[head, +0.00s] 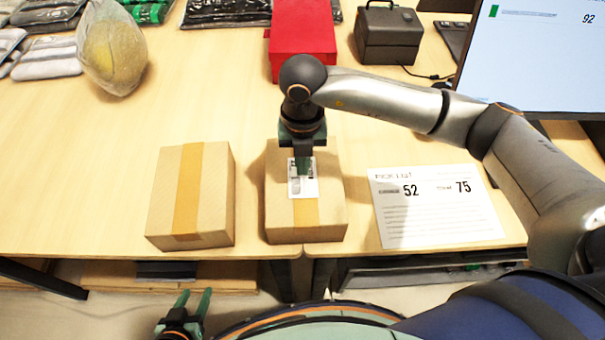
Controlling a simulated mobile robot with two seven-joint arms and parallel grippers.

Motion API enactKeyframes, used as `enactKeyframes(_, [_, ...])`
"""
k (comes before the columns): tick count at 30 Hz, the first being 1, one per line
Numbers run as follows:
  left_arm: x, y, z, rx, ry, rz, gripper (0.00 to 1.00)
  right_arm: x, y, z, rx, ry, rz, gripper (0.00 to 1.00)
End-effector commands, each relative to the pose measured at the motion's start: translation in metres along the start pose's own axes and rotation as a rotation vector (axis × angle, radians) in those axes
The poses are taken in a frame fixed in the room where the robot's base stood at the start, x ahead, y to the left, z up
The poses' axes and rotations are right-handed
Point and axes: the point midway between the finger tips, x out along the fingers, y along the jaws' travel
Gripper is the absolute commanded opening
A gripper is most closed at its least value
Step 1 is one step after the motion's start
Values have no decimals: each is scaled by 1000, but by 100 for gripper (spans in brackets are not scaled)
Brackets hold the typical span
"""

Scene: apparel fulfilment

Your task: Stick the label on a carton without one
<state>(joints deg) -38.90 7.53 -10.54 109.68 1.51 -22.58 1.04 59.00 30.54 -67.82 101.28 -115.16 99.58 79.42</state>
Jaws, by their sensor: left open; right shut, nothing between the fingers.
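Two brown cartons with tan tape stand side by side near the table's front edge. The left carton (217,195) shows no label on its visible faces. The right carton (328,226) has a white printed label (302,188) lying on its top, across the tape. My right gripper (304,171) points down onto that label, shut with nothing between its fingers; it covers part of the label. Whether the fingertips touch it I cannot tell. My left gripper (195,299) is low at the bottom, in front of the table edge, open and empty.
A pick list sheet (430,225) lies right of the cartons. A red box (302,40), a dark label printer (388,36) and a monitor (535,60) stand at the back. Bagged items (113,50) lie back left. The table's left middle is clear.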

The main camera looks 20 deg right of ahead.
Motion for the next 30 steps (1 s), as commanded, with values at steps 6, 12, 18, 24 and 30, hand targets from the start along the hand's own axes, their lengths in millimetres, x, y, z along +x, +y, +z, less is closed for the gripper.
enactKeyframes(6, [0,0,0,0,0,0,50,0,0,0,0,0,0,0])
enactKeyframes(12, [1,0,1,0,0,0,50,1,0,0,0,0,0,0])
enactKeyframes(18, [3,0,4,0,0,0,50,6,0,0,0,0,0,0])
enactKeyframes(24, [6,0,7,0,0,0,50,11,0,0,0,0,0,0])
enactKeyframes(30, [7,0,8,0,0,0,50,12,0,0,0,0,0,0])
